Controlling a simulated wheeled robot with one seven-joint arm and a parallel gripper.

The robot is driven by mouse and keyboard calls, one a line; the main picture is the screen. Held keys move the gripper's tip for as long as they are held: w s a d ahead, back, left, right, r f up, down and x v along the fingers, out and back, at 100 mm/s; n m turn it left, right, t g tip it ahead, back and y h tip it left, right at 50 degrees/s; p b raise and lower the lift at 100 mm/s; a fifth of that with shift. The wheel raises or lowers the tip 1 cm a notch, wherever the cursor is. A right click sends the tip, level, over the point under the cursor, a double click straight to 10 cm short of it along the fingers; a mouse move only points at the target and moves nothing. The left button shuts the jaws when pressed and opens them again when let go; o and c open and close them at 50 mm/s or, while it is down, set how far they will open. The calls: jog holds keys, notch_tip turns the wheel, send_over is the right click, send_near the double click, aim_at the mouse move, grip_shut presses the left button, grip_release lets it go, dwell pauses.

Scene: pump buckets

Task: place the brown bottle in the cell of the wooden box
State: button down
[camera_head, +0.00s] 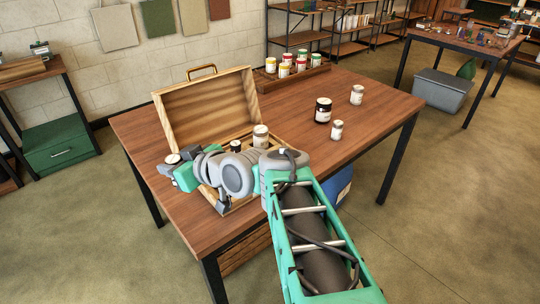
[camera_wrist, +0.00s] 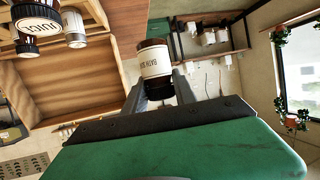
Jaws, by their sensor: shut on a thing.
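The brown bottle (camera_wrist: 153,62), with a white label and a dark end, is between the fingers of my gripper (camera_wrist: 160,88) in the wrist view. My gripper is shut on it. In the head view my gripper (camera_head: 166,167) is at the left of the open wooden box (camera_head: 212,108), and only a small part of the bottle (camera_head: 172,158) shows. The lid stands up at the back. My arm hides much of the box's inside, so the cells are mostly hidden. The box also shows in the wrist view (camera_wrist: 62,82).
A jar (camera_head: 260,136) and a dark-topped one (camera_head: 235,146) stand at the box. A dark jar (camera_head: 323,110) and two small jars (camera_head: 357,95) (camera_head: 337,130) stand on the table to the right. A wooden tray (camera_head: 290,75) of several jars is behind. The table's right part is mostly clear.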

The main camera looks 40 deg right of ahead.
jog(key=s+d+m+h+b, duration=0.15)
jog(key=s+d, duration=0.45)
jog(key=d, duration=1)
jog(key=s+d+m+h+p, duration=0.1)
jog(key=s+d+m+h, duration=0.3)
jog(key=d, duration=1.1)
jog(key=shift+n+t+y, duration=0.3)
jog(key=shift+n+y, duration=0.05)
jog(key=shift+n, duration=0.5)
jog(key=w+d+f, duration=0.1)
jog(key=w+f, duration=0.2)
jog(key=w+d+f, duration=0.1)
jog(key=w+f, duration=0.2)
jog(key=w, duration=0.1)
jog(key=w+d+f+b, duration=0.1)
jog(key=w+f, duration=0.2)
jog(key=w, duration=0.1)
jog(key=shift+w+d+f, duration=0.15)
jog(key=shift+w+d, duration=0.1)
jog(key=shift+w+d+f, duration=0.1)
jog(key=shift+w+f, duration=0.1)
jog(key=shift+f, duration=0.8)
jog(key=shift+w+f, duration=0.15)
jog(key=shift+f, duration=0.8)
